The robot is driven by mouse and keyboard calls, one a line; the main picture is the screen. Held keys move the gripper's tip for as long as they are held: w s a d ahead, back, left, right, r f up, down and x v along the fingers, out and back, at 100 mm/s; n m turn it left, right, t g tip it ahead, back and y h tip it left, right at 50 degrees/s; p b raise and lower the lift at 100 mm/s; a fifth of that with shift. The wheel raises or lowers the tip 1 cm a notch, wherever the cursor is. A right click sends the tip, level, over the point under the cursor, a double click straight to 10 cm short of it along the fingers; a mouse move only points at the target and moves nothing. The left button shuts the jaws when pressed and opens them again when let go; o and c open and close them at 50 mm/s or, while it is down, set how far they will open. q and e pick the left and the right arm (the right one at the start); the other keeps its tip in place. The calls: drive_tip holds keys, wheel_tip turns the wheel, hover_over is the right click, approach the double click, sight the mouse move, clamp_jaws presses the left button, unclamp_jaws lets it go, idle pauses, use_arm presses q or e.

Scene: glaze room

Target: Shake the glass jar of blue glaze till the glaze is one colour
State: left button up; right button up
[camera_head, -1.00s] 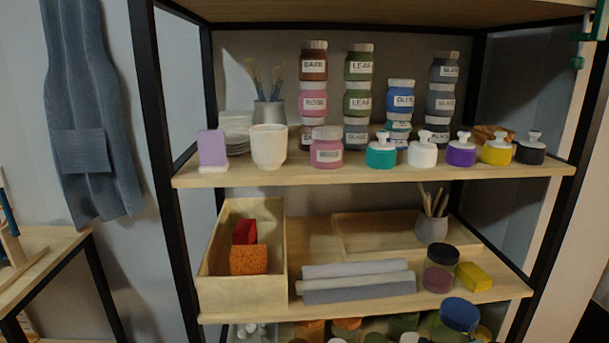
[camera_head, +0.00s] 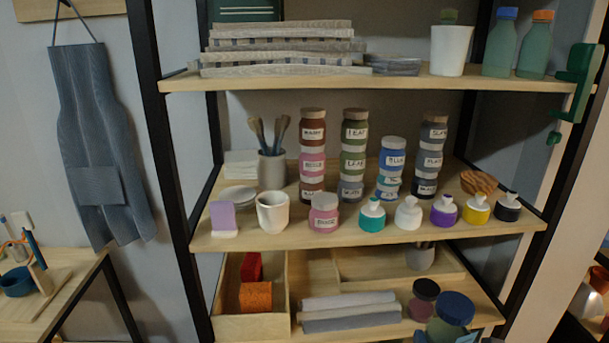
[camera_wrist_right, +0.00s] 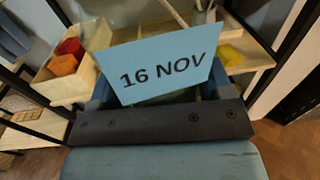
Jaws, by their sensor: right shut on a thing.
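A large glass jar with a dark blue lid (camera_head: 456,307) is at the bottom right of the head view, in front of the lower shelf. Its visible side looks murky green; most of its body is below the frame. My right gripper (camera_head: 472,335) is shut on it, mostly cut off by the lower edge. In the right wrist view a light blue card reading "16 NOV" (camera_wrist_right: 170,68) stands before the dark gripper bar (camera_wrist_right: 160,122) and hides most of the held jar. I cannot see whether the glaze is one colour. My left gripper is not in view.
The middle shelf (camera_head: 270,240) carries stacked labelled jars, including one marked BLUE (camera_head: 393,160), a white cup (camera_head: 272,212) and several small bottles. Below are a wooden box (camera_head: 240,325), grey rolls (camera_head: 348,312) and a dark-lidded jar (camera_head: 425,290), close behind the held jar.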

drive_tip(key=shift+f, duration=1.55)
idle(0.4)
drive_tip(key=shift+f, duration=0.15)
idle(1.1)
drive_tip(key=shift+w, duration=0.1)
idle(0.9)
